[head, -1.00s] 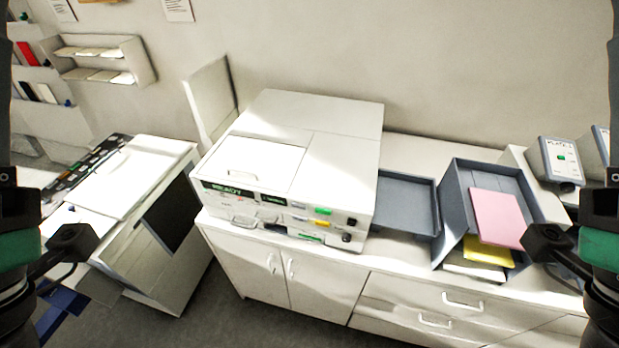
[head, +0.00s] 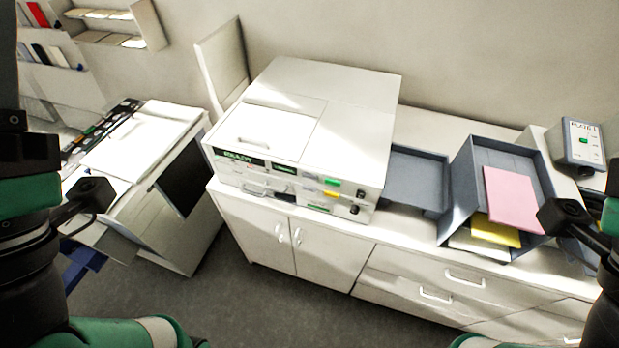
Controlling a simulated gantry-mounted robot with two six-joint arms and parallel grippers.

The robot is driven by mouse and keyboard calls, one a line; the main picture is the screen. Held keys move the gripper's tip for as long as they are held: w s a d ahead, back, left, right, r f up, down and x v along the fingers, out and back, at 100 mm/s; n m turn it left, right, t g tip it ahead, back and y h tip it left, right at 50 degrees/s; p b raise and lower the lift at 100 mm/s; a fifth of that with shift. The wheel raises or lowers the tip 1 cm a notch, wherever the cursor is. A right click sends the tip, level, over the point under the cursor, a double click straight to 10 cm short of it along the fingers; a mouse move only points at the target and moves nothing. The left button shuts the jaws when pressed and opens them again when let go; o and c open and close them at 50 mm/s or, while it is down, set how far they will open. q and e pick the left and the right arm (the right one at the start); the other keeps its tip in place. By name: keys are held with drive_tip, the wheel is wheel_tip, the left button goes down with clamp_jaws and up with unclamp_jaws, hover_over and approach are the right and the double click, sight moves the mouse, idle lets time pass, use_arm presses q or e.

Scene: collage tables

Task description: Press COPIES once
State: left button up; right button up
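A white copier (head: 350,135) stands on the white cabinet in the middle of the head view. Its front edge carries a dark display reading READY (head: 240,159), a smaller dark display (head: 284,170), a green button (head: 333,182), a yellow button (head: 331,194) and a black knob (head: 355,209). The small labels are too blurred to read, so I cannot tell which control is COPIES. My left gripper (head: 92,190) is at the left, apart from the copier. My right gripper (head: 558,216) is at the right, in front of the grey tray's right side. Finger opening is unclear on both.
A grey tray (head: 455,190) holds a pink sheet (head: 511,199) and a yellow sheet (head: 496,231). A flat grey tray (head: 415,180) adjoins the copier. A device with a green button (head: 583,141) stands right. A white-topped side unit (head: 185,215) stands left. Floor (head: 290,310) in front is clear.

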use_arm(q)
clamp_jaws()
idle(1.4)
